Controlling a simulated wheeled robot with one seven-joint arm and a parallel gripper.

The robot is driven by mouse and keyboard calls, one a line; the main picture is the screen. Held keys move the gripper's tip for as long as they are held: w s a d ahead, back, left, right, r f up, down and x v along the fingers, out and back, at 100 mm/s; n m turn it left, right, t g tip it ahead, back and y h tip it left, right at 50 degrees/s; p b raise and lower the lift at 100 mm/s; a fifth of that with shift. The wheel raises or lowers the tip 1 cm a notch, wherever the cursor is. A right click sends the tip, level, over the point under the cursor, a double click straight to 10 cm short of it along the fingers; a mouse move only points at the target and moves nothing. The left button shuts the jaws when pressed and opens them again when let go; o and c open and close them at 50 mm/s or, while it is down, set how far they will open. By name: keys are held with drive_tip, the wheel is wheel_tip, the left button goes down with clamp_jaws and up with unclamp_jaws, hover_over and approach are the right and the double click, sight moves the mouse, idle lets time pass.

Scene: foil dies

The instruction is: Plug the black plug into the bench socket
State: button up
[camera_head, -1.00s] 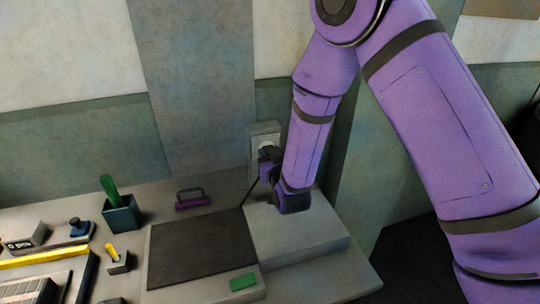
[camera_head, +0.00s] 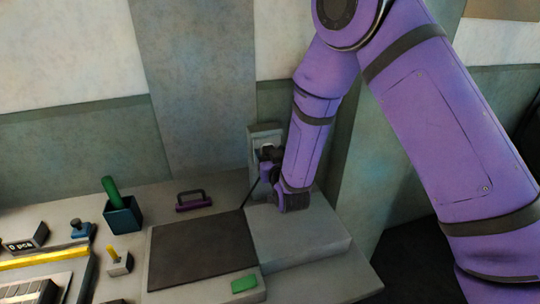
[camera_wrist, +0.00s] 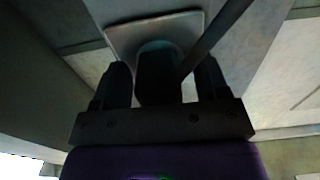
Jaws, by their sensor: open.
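The bench socket (camera_head: 262,131) is a pale plate on the wall behind the bench. In the wrist view its plate (camera_wrist: 122,34) fills the top. The black plug (camera_wrist: 158,80) stands between my fingers, its far end at the round face of the socket; how deep it sits is hidden. Its dark cable (camera_wrist: 218,36) runs up to the right in the wrist view. My gripper (camera_wrist: 162,72) is open, one finger on each side of the plug, with a gap visible beside it. In the head view my gripper (camera_head: 268,157) is at the socket, partly hidden by my arm.
A dark mat (camera_head: 200,250) lies left of a raised grey block (camera_head: 300,238). A green piece (camera_head: 244,285) lies in front. A purple handle (camera_head: 193,201), a dark cup (camera_head: 123,214) and a yellow-topped block (camera_head: 119,263) stand to the left.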

drive_tip(key=v, duration=1)
drive_tip(key=shift+s, duration=0.4)
drive_tip(key=shift+d, duration=0.1)
